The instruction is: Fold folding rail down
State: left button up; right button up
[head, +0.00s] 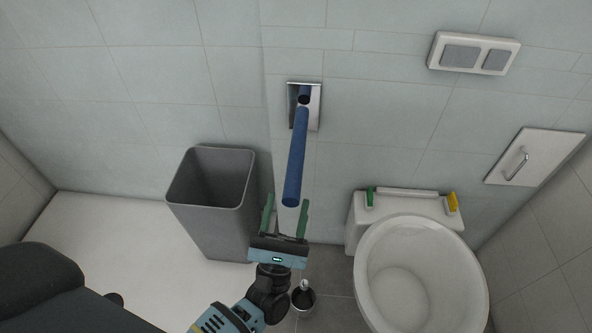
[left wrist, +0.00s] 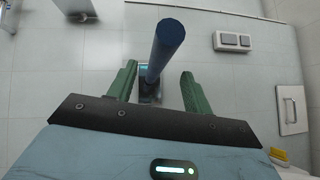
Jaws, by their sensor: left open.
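The folding rail (head: 297,155) is a blue bar on a metal wall plate (head: 315,108) and sticks out from the tiled wall. Its exact tilt is hard to tell. The rail (left wrist: 163,50) also shows in the left wrist view, with its round free end close to the camera. My left gripper (head: 286,202) is open, with its green fingers pointing toward the wall around the line of the rail's free end. In the left wrist view, the fingers (left wrist: 158,72) stand on either side of the rail, and no contact shows. My right gripper is not in view.
A grey bin (head: 212,190) stands left of the rail by the wall. A white toilet (head: 420,275) is at the right, with a flush plate (head: 473,55) above. A small dark cup (head: 303,297) is on the floor.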

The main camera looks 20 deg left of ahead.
aim_at(295, 172)
pick_arm(q)
jog(key=p+x, duration=0.1)
jog(key=x, duration=0.6)
jog(key=shift+w+r, duration=0.15)
jog(key=shift+r, duration=0.1)
grip_shut()
